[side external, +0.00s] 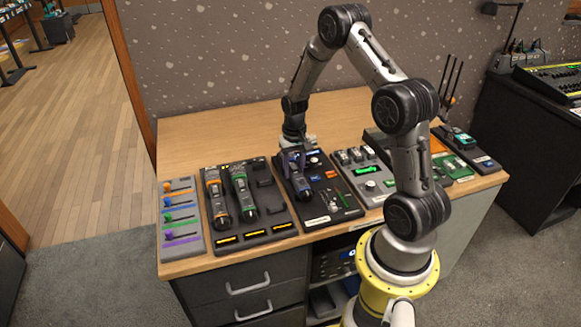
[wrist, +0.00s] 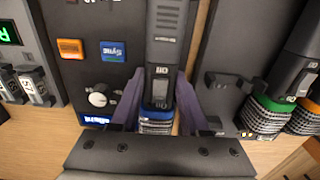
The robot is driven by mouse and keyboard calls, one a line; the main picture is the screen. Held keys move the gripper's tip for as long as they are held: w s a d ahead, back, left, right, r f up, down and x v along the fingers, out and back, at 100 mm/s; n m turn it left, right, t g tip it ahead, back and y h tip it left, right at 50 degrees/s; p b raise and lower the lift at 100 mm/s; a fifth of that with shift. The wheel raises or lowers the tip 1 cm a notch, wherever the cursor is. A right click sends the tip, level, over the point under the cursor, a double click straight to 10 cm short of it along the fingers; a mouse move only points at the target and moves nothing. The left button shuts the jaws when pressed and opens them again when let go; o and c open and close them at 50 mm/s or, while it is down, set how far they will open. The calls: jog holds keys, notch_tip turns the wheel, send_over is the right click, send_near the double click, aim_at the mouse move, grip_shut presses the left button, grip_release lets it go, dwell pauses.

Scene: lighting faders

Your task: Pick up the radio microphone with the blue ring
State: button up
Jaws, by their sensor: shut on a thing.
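The radio microphone with the blue ring (wrist: 163,50) is dark and lies lengthwise in the wrist view, its blue ring (wrist: 157,104) near its mesh head. My gripper (wrist: 158,106) is shut on it, with a purple finger on each side by the ring. In the side external view my gripper (side external: 293,160) points down over the black control panel (side external: 332,202), and the microphone (side external: 302,187) shows below the fingers. I cannot tell whether it touches the panel. The fingers hide part of it.
A black charging tray (side external: 270,235) to the left holds microphones with an orange ring (side external: 214,196) and a green ring (side external: 242,194). A grey slider panel (side external: 180,216) stands at the far left. A grey panel with a green display (side external: 367,172) stands to the right. The back of the table is clear.

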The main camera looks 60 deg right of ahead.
grip_shut()
jog(key=shift+r, duration=0.2)
